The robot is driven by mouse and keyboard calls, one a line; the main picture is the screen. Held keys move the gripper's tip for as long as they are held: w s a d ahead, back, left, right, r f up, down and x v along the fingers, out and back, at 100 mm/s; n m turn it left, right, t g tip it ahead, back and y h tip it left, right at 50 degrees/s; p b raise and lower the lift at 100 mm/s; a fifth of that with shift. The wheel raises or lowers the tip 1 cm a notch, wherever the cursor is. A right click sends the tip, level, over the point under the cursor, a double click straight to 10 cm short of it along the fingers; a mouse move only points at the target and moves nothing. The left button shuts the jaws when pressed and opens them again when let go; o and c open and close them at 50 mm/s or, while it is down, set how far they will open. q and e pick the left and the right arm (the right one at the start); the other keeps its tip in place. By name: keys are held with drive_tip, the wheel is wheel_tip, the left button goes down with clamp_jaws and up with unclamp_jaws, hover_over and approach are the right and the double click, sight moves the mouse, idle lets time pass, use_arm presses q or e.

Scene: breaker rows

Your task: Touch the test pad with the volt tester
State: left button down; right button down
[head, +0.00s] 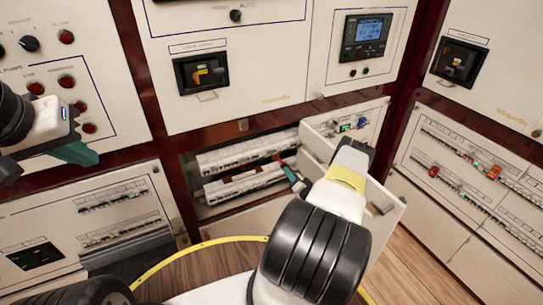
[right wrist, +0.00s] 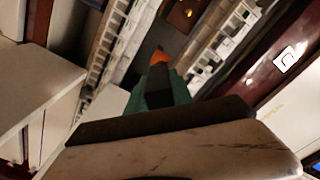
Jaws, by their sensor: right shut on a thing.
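My right gripper (head: 291,172) reaches into the open compartment at the middle of the lower cabinets. It is shut on the volt tester, whose orange end (right wrist: 160,57) shows beyond the green fingers (right wrist: 160,88) in the right wrist view. Most of the tester is hidden by the fingers and wrist. A small pale square plate (right wrist: 287,58) on the dark red beam may be the test pad; in the head view a small light piece (head: 243,124) sits on that beam. The tester is apart from it. My left gripper (head: 75,153) is at the far left, its jaw opening unclear.
Two breaker rows (head: 245,155) lie inside the open compartment. Its white door (head: 385,195) stands open to the right, close to my right arm. More breaker rows (head: 470,165) are at the right. Wooden floor (head: 410,270) lies below.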

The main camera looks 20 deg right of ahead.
drive_tip(key=s, duration=1)
drive_tip(key=shift+s+d, duration=0.3)
drive_tip(key=shift+d, duration=0.1)
